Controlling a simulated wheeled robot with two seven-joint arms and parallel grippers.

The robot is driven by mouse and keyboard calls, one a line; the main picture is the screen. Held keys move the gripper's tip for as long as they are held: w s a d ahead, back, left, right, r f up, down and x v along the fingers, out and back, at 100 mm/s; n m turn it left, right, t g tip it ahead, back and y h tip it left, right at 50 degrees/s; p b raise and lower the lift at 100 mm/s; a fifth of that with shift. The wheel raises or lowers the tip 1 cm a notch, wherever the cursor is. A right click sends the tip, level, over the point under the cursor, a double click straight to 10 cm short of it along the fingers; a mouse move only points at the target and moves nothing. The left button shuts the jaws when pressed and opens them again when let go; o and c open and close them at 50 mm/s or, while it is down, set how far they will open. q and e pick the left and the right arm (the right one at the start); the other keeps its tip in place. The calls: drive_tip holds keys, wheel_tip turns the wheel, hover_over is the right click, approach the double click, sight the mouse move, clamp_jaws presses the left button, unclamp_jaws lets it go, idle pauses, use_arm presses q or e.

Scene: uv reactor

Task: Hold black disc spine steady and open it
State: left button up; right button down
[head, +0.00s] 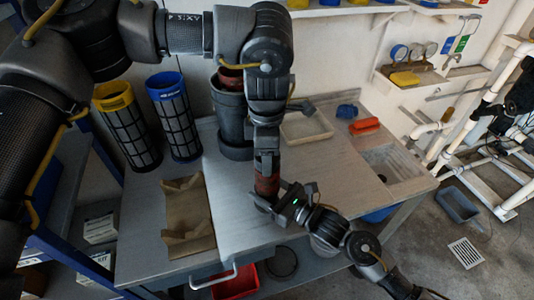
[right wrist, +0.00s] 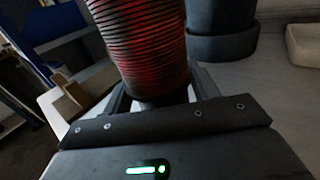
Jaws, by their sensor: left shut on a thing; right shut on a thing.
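The black disc spine (head: 267,184) is a ribbed cylinder with red showing between its discs. It stands upright above the bench, near its front edge. It fills the upper middle of the right wrist view (right wrist: 145,45). My left gripper (head: 267,164) comes down from above and is shut on its upper part. My right gripper (head: 267,201) reaches in from the lower right and is shut on its lower end. The spine's top is hidden by my left gripper.
A dark upright housing (head: 234,125) stands just behind the spine. Cage cylinders with yellow (head: 128,125) and blue (head: 176,115) caps stand at left. A pale tray (head: 306,128) and a sink (head: 395,165) are at right.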

use_arm(q)
drive_tip(key=n, duration=1.2)
drive_tip(key=shift+n, duration=0.4)
drive_tip(key=n, duration=0.7)
drive_tip(key=shift+r, duration=0.1)
drive_tip(key=n, duration=1.9)
drive_tip(key=shift+n, duration=0.4)
drive_tip(key=n, duration=0.4)
drive_tip(key=shift+n, duration=0.3)
